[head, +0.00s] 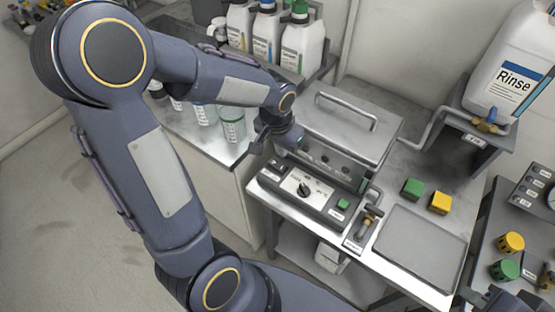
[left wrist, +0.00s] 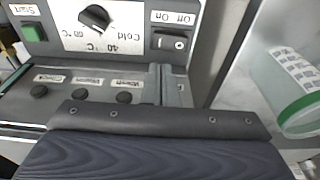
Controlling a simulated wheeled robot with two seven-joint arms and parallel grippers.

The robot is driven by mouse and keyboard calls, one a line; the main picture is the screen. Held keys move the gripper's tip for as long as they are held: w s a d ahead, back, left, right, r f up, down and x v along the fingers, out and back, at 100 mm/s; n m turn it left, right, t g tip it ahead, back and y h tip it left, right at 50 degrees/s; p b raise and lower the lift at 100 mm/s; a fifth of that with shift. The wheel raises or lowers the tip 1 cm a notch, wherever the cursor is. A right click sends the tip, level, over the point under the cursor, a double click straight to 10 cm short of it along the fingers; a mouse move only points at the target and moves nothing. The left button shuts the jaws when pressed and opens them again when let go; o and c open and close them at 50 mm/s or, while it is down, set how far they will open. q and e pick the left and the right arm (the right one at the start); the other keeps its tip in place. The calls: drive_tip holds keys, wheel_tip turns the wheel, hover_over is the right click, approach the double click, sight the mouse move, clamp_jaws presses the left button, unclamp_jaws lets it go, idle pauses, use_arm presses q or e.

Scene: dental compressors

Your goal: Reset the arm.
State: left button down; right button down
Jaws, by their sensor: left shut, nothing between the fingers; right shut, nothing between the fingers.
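My left arm reaches in from the left in the head view, bent at the elbow. My left gripper (head: 274,146) is shut and empty, above the left front of the metal ultrasonic-type machine (head: 350,118) with the handled lid. The machine's control panel (head: 305,188) has a black knob (head: 304,189) and a green button (head: 343,204). In the left wrist view the panel shows upside down, with the knob (left wrist: 96,18), an Off/On switch (left wrist: 172,41) and the green Start button (left wrist: 33,32).
A Rinse jug (head: 508,65) stands on a raised shelf. Green-lidded cups (head: 232,125) and bottles (head: 302,45) are at the left and back.

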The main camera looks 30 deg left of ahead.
use_arm(q)
drive_tip(key=shift+r+p, duration=0.3)
drive_tip(key=shift+r, duration=0.45)
drive_tip(key=s+d+r+n+t+h, duration=0.1)
drive_tip(key=s+r, duration=0.3)
drive_tip(key=s, duration=0.4)
drive_tip(key=s+d+r+n+t+h, duration=0.1)
drive_tip(key=s+d+r+t+h, duration=0.1)
drive_tip(key=s+r, duration=0.3)
drive_tip(key=s+d, duration=0.1)
drive_tip(key=s, duration=0.2)
drive_tip(key=shift+s+r+t+h, duration=0.15)
drive_tip(key=shift+s+t+h, duration=0.15)
drive_tip(key=shift+s+t, duration=0.1)
drive_tip(key=shift+d, duration=0.1)
idle(0.7)
